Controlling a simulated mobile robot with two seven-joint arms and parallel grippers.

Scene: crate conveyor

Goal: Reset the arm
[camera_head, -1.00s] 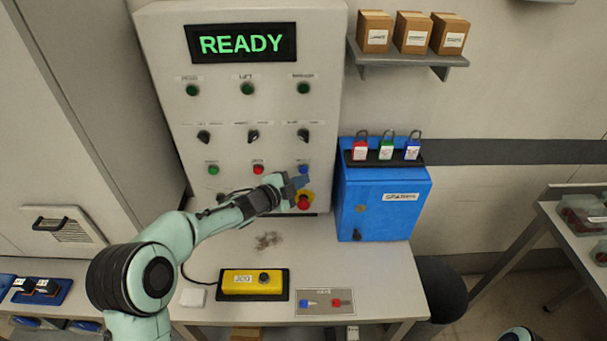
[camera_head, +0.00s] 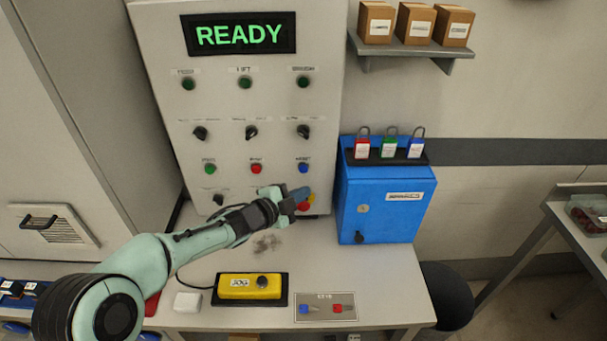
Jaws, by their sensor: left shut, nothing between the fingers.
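My left arm reaches in from the lower left across the table. My left gripper (camera_head: 298,195) is shut and empty. The grey control panel (camera_head: 232,110) stands behind, with a display (camera_head: 238,35) reading READY in green. It carries green, red and blue buttons and several black switches. My right gripper is not in view.
A blue box (camera_head: 385,210) with red, green and blue padlocks stands right of the panel. A yellow jog pendant (camera_head: 250,286) and a key plate (camera_head: 326,307) lie on the table (camera_head: 385,275). A shelf (camera_head: 412,48) with small cartons hangs upper right. A black stool (camera_head: 446,296) stands right.

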